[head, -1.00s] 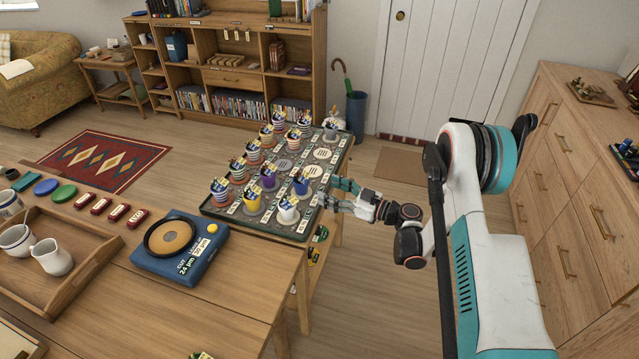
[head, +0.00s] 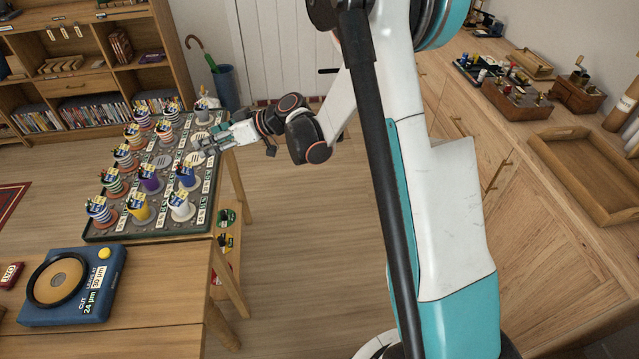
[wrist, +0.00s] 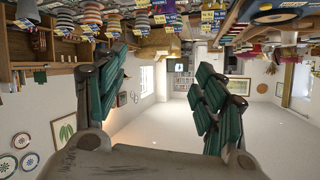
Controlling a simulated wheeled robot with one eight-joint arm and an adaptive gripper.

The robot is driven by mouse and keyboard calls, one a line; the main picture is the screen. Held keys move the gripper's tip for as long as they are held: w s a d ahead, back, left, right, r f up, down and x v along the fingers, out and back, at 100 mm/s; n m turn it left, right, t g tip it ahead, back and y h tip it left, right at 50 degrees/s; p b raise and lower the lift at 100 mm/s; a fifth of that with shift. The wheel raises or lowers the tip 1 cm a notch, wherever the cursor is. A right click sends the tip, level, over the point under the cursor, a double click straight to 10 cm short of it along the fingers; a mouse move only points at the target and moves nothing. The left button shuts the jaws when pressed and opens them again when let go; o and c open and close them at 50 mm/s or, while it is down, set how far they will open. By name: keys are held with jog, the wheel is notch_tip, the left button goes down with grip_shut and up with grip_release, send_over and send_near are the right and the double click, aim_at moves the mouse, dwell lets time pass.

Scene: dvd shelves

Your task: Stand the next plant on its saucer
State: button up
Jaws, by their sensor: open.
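Several potted plants stand on a dark tray (head: 110,236) in the head view. Among them are a white pot (head: 181,208), a yellow pot (head: 139,210), a blue pot (head: 188,178), a purple pot (head: 150,181) and several striped pots. A pale pot (head: 202,113) stands at the far right corner. Pale round saucers, one at the tray's middle (head: 161,161), show bare between the pots. My gripper (head: 203,143) reaches over the tray's right side, near the far saucers. In the wrist view my gripper (wrist: 158,85) is open, with nothing between its fingers.
A blue device with a round top (head: 70,288) sits on the near wooden table (head: 160,310). A shelf unit (head: 90,70) stands behind the tray, and a blue umbrella bin (head: 226,88) beyond it. A wooden cabinet (head: 540,230) stands at right. The wrist view is upside down.

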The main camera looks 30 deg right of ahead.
jog(key=s+d+r+m+h, duration=0.2)
jog(key=s+r+h, duration=0.1)
jog(key=s+r, duration=0.4)
jog(key=s+d+r+m+h, duration=0.1)
jog(key=s+d+m+h, duration=0.2)
jog(key=s, duration=1.1)
jog(key=s+d+r+m+h, duration=0.2)
jog(key=s+d, duration=0.6)
jog(key=s, duration=0.6)
jog(key=m+h, duration=0.1)
jog(key=h, duration=0.1)
jog(key=shift+h, duration=0.4)
